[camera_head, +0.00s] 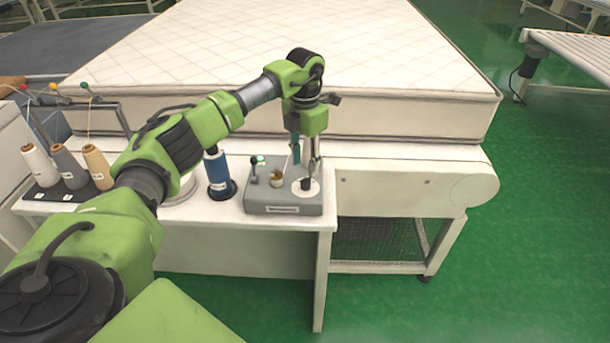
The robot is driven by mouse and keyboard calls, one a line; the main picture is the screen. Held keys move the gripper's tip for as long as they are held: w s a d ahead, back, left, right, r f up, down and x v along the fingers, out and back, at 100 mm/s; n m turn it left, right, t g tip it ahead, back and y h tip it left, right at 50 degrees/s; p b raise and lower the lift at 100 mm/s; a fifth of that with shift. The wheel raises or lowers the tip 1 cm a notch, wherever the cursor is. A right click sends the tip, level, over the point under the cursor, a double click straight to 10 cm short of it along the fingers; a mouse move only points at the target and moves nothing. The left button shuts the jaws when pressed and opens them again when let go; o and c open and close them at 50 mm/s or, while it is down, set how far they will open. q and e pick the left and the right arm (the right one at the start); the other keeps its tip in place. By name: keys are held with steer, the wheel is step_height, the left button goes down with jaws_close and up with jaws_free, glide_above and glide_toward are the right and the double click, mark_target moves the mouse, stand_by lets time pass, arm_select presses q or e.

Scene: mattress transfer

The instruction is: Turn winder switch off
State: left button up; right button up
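The winder (283,207) is a grey box near the right end of the white table. On its top are a small lever with a dark ball tip (254,161), a green light (261,159), a brass-coloured post (276,179) and a short dark part on a white disc (306,185). I cannot tell which of these is the switch. My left gripper (308,164) points down over the right part of the winder, just above or at the dark part. Its fingers are small here, and I cannot tell whether they are apart or touch anything. My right gripper is not in view.
A blue thread spool (218,172) stands just left of the winder. Several thread cones (72,168) stand at the table's left. A quilted mattress (390,60) lies on the white conveyor (400,190) behind. The green floor (530,210) at right is clear.

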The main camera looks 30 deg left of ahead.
mark_target(305, 178)
arm_select(q)
step_height(305, 178, down, 6)
steer(key=shift+f+p, duration=0.15)
steer(key=shift+p, duration=0.5)
steer(key=shift+d, duration=0.1)
steer(key=shift+c, duration=0.4)
jaws_close()
